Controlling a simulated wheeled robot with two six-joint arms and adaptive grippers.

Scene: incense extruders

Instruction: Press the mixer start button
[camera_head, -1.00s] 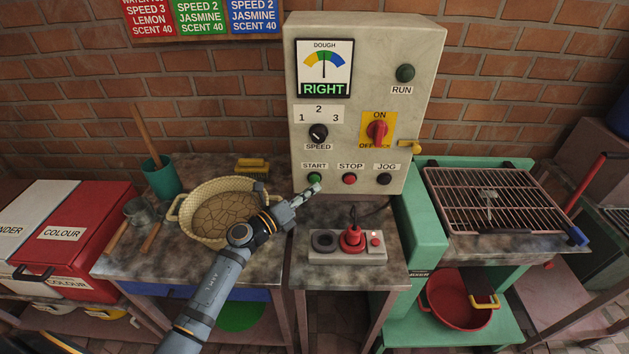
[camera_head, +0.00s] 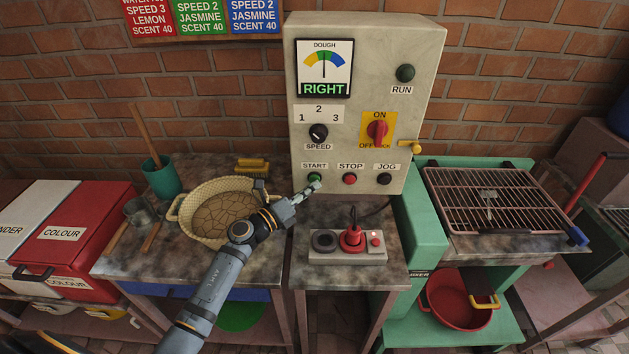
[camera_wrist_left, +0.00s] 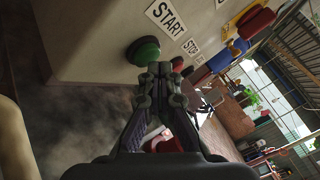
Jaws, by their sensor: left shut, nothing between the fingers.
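The green start button (camera_head: 314,178) sits low on the front of the control box (camera_head: 425,75), under the START label (camera_head: 314,166). My left gripper (camera_head: 313,188) is shut and empty, its fingertips just at the lower edge of the button in the head view. In the left wrist view the green button (camera_wrist_left: 143,51) lies just beyond and slightly left of the shut fingertips (camera_wrist_left: 160,70). I cannot tell whether they touch it. The red stop button (camera_head: 349,179) and black jog button (camera_head: 384,179) are to its right. My right gripper is not in view.
A red-and-yellow ON/OFF switch (camera_head: 377,132) and a speed knob (camera_head: 318,133) are higher on the box. A joystick box (camera_head: 347,249) stands on the small table below. A basket of cracked dough (camera_head: 185,215) is beside my left forearm.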

